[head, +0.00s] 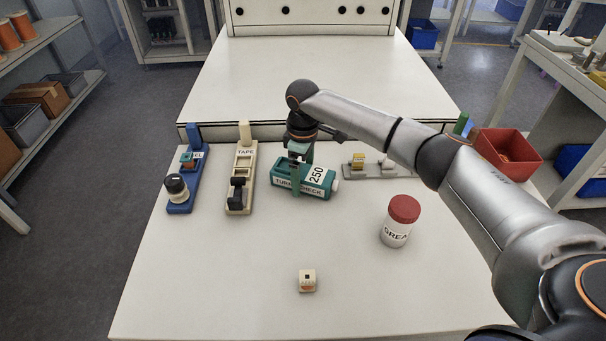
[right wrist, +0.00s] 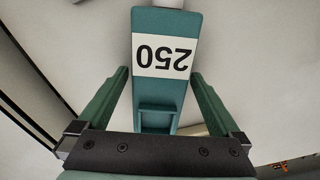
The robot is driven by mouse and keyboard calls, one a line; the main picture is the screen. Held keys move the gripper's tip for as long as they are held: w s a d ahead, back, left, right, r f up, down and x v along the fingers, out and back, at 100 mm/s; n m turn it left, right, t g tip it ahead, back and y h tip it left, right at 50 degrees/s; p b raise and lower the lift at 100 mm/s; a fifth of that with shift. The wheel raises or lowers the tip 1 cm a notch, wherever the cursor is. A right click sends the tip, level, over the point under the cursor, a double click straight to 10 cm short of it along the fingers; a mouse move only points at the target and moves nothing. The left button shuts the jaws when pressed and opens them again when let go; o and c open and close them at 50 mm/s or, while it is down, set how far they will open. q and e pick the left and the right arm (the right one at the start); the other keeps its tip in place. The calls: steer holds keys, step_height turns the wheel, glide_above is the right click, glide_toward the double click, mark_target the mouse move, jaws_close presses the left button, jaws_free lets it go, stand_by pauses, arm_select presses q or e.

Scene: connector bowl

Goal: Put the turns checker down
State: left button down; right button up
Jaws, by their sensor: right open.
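The turns checker (head: 312,178) is a teal device with a white "250" label and a "TURNS CHECK" label on its front. It rests on the white table behind the middle. My right gripper (head: 297,170) reaches down over its left part. In the right wrist view the turns checker (right wrist: 165,85) lies between the two green fingers of my right gripper (right wrist: 160,85), with a visible gap on each side. The right gripper is open. My left gripper is in neither view.
A tape dispenser (head: 241,180) and a blue stand (head: 184,185) are to the left. A grey holder (head: 376,170) is at the right behind. A red-lidded jar (head: 402,218) and a small cube (head: 307,281) stand in front. The table's front left is clear.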

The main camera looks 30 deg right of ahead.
mark_target(303, 171)
arm_select(q)
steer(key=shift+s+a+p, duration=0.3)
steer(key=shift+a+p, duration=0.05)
steer(key=shift+p, duration=0.1)
arm_select(e)
step_height(303, 171, up, 12)
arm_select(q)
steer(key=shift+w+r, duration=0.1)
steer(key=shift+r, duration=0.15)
